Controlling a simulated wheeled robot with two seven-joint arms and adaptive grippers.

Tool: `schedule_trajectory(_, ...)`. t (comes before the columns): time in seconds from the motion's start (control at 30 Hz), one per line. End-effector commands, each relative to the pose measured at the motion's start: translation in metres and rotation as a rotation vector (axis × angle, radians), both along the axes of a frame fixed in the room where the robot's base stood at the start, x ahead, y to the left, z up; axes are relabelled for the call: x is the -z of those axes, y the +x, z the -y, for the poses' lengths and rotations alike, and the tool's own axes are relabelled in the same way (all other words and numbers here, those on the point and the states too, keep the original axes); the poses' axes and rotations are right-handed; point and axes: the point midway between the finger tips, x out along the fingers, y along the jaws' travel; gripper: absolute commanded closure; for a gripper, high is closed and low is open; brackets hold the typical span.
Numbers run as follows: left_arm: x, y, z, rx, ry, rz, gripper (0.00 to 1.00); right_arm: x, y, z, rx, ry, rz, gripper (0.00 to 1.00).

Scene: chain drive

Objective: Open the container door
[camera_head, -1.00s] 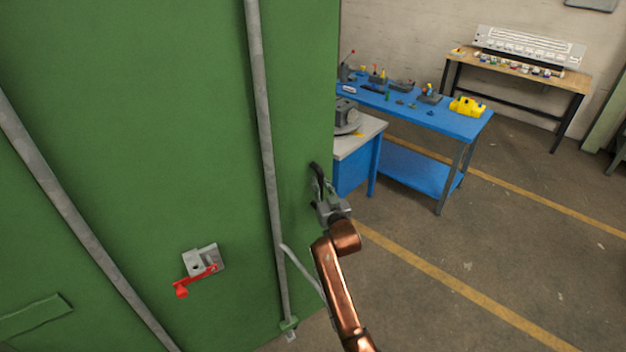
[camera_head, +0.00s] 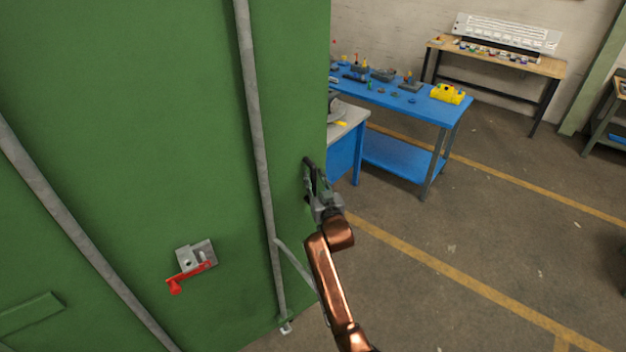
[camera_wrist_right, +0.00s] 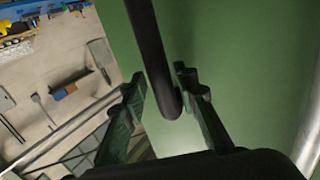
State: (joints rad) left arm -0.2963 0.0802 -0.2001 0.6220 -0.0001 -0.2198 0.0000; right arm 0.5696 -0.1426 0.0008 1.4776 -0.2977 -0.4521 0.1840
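The green container door (camera_head: 190,120) fills the left of the head view and carries grey vertical lock rods. A red lever (camera_head: 190,276) sits on a small metal bracket on it. A black bar handle (camera_wrist_right: 150,45) stands out near the door's right edge and also shows in the head view (camera_head: 307,170). My right gripper (camera_wrist_right: 160,76) is at this handle. Its fingers are apart, one on each side of the bar, with visible gaps. The gripper also shows in the head view (camera_head: 316,186), seen small. My left gripper is not in view.
A blue workbench (camera_head: 405,108) with parts and a grey-topped blue cabinet (camera_head: 347,128) stand behind the door's edge. A wooden-topped table (camera_head: 495,57) stands against the back wall. The floor at the right, with yellow lines, is clear.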

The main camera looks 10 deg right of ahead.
Motion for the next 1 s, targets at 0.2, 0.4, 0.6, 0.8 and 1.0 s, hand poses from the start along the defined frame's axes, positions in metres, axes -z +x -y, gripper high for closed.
schedule_trajectory(0.2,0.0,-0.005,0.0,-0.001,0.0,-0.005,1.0,0.001,0.0,0.0,0.0,0.001,-0.002,0.66)
schedule_trajectory(0.4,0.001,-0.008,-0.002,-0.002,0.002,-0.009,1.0,0.002,-0.004,0.001,0.001,0.002,-0.003,0.66)
schedule_trajectory(0.6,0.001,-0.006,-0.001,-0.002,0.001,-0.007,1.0,0.003,-0.031,0.004,0.001,0.002,-0.003,0.66)
schedule_trajectory(0.8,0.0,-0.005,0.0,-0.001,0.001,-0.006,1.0,0.003,-0.074,0.008,0.001,0.002,-0.003,0.66)
schedule_trajectory(1.0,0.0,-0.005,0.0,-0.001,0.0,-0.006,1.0,0.003,-0.106,0.01,0.0,0.001,-0.004,0.66)
